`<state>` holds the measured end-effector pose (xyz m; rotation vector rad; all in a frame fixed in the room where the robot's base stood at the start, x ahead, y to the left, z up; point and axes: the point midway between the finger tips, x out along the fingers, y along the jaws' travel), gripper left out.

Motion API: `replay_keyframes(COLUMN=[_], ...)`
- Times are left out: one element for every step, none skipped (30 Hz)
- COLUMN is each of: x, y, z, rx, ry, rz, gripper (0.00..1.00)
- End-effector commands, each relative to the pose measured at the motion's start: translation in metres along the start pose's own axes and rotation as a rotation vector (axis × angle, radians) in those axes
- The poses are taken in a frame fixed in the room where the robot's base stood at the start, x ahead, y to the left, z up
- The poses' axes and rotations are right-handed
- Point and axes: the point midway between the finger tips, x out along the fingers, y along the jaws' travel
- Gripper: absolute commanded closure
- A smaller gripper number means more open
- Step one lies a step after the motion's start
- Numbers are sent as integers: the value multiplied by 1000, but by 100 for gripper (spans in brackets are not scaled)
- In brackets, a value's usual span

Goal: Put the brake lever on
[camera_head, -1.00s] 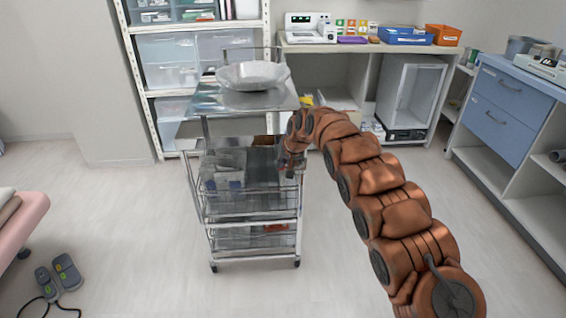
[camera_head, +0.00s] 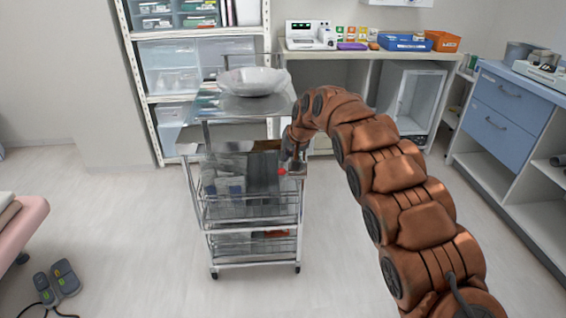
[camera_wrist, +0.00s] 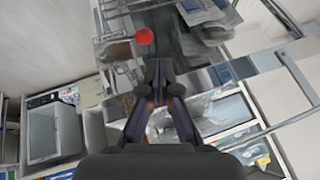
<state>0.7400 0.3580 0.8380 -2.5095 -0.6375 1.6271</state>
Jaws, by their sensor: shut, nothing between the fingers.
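A steel trolley (camera_head: 222,262) with a raised top tray and wire baskets stands left of my arm. A small red knob (camera_head: 281,171) shows at its right side, by the front edge of the middle level. The knob, seemingly the end of the brake lever, is a round red ball in the wrist view (camera_wrist: 145,36). The rest of the lever is hard to make out. My gripper (camera_wrist: 160,70) is shut and empty, pointing down, with its tips just below and right of the knob in that view. In the head view my gripper (camera_head: 288,157) is small beside the trolley.
A clear-wrapped bowl (camera_head: 253,80) sits on the trolley's top tray. A counter with blue (camera_head: 405,42) and orange bins (camera_head: 443,41) is behind, and a blue drawer cabinet (camera_head: 510,105) at right. A foot pedal (camera_head: 58,282) lies at lower left. Floor in front is clear.

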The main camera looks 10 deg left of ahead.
Motion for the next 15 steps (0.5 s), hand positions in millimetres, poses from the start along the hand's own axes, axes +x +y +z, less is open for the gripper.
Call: replay_keyframes(x=[-9, -14, -20, -24, -28, -32, -36, -39, -42, -45, -47, -49, -50, -51, -52], y=[-2, -4, -5, -6, -7, -8, -9, -10, -10, -11, -11, -12, -12, -12, -13], z=[-1, -1, -2, -2, -1, -1, -1, -1, 0, 0, 0, 0, 0, 0, 0], rx=[-1, -2, -3, -3, -3, -3, -3, -3, -4, -3, -3, -3, -3, -3, -3], ry=[4, 5, 6, 7, 7, 6, 5, 5, 4, 3, 2, 2, 2, 1, 1], rz=[0, 0, 0, -1, -1, -1, -1, -1, -1, -1, -1, -1, -1, -1, -1], gripper=[100, 100, 100, 100, 100, 100, 100, 100, 100, 100, 100, 100, 100, 100, 100])
